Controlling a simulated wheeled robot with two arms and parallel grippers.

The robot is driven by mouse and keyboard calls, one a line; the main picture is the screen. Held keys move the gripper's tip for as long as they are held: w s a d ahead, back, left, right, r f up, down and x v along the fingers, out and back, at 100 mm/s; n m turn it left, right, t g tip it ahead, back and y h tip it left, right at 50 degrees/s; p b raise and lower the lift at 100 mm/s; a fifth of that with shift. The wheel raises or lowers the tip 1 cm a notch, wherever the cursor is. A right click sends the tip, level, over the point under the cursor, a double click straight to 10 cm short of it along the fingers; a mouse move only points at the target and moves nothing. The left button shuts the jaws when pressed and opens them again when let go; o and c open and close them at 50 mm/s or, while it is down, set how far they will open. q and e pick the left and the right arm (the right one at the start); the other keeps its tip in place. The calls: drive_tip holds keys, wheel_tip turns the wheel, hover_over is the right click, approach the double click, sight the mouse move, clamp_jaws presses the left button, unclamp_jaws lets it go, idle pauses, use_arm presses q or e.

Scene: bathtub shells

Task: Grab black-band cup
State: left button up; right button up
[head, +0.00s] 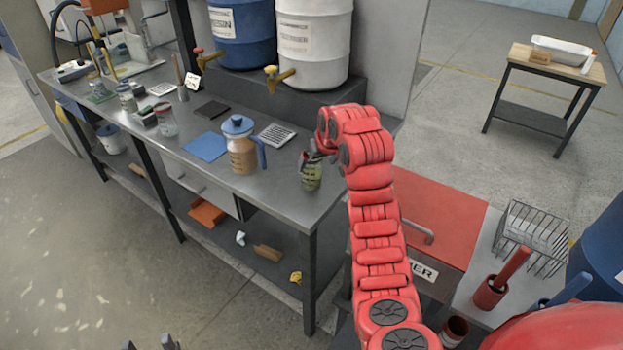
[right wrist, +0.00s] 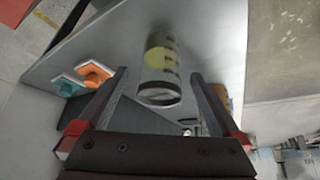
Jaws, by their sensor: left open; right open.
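A clear cup with yellow-green contents or marking (head: 311,177) stands near the front right end of the grey workbench in the head view. In the right wrist view the cup (right wrist: 160,72) shows a yellow patch and a dark band near its closer end. My right gripper (head: 318,158) is at the cup's upper part in the head view, partly covering it. In the right wrist view its open fingers (right wrist: 160,76) lie on either side of the cup, with gaps visible. My left gripper (head: 150,345) shows only its open fingertips at the bottom edge of the head view, away from the bench.
A measuring jug with a blue lid (head: 241,150) stands left of the cup, beside a blue sheet (head: 206,146) and a grey keypad-like item (head: 278,134). Blue and white drums (head: 314,42) stand on a shelf behind. A red chest (head: 436,215) is to the right.

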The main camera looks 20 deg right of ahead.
sight(312, 172)
drive_tip(key=shift+p+x, duration=0.55)
drive_tip(key=shift+x, duration=0.6)
drive_tip(key=shift+w+f, duration=0.35)
drive_tip(key=shift+f, duration=0.15)
drive_tip(key=p+x, duration=0.1)
drive_tip(key=x, duration=0.3)
drive_tip(key=shift+a+p, duration=0.15)
drive_tip(key=shift+p, duration=0.25)
drive_tip(key=shift+w+f, duration=0.1)
drive_tip(key=shift+f, duration=0.1)
drive_tip(key=c, duration=1.4)
drive_tip(key=shift+r, duration=0.1)
